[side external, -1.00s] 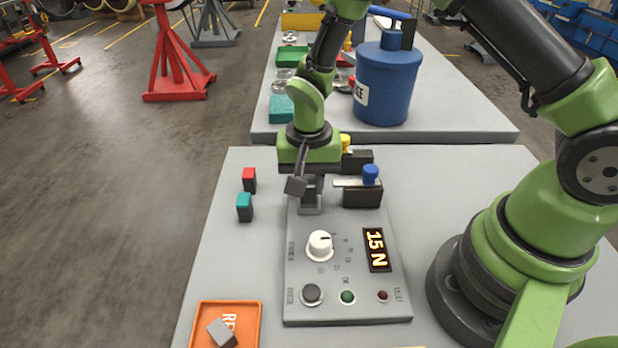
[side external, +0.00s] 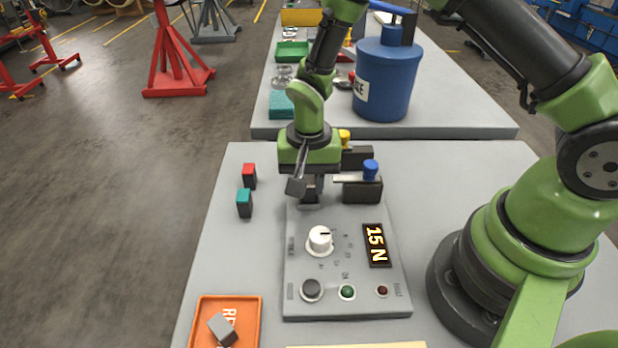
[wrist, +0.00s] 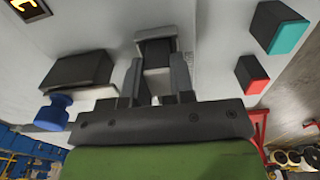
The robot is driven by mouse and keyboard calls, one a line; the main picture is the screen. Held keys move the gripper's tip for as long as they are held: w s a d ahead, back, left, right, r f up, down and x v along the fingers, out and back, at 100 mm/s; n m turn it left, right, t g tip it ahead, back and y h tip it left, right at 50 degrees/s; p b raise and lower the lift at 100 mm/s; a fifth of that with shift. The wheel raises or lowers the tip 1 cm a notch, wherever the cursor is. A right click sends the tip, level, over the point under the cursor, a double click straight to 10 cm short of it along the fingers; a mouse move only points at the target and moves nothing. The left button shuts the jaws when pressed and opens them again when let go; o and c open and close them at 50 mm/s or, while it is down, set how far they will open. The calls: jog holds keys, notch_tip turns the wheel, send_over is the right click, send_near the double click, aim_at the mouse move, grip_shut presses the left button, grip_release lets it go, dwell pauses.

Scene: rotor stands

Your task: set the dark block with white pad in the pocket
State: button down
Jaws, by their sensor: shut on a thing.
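My gripper (wrist: 155,84) is shut on the dark block with white pad (wrist: 158,86), seen between the two fingers in the wrist view. The pad faces the wrist camera. In the side view my gripper (side external: 310,188) points down at the far end of the grey panel, and its fingers largely hide the block. The pocket (wrist: 154,33) is a grey-rimmed holder right at the block. I cannot tell whether the block is inside it or just above it.
A dark clamp block with a blue knob (side external: 370,167) stands close right of my gripper, a yellow-knobbed one (side external: 345,137) behind. Red-topped (side external: 249,174) and teal-topped (side external: 244,202) blocks stand left. An orange tray (side external: 207,306) holds a grey block. The panel display (side external: 376,246) reads 15 N.

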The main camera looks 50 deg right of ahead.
jog(key=shift+f, duration=0.2)
dwell(0.5)
jog(key=c, duration=0.5)
grip_release()
jog(key=shift+c, duration=0.5)
jog(key=shift+r, duration=0.5)
jog(key=shift+o, duration=0.9)
jog(key=shift+r, duration=3.55)
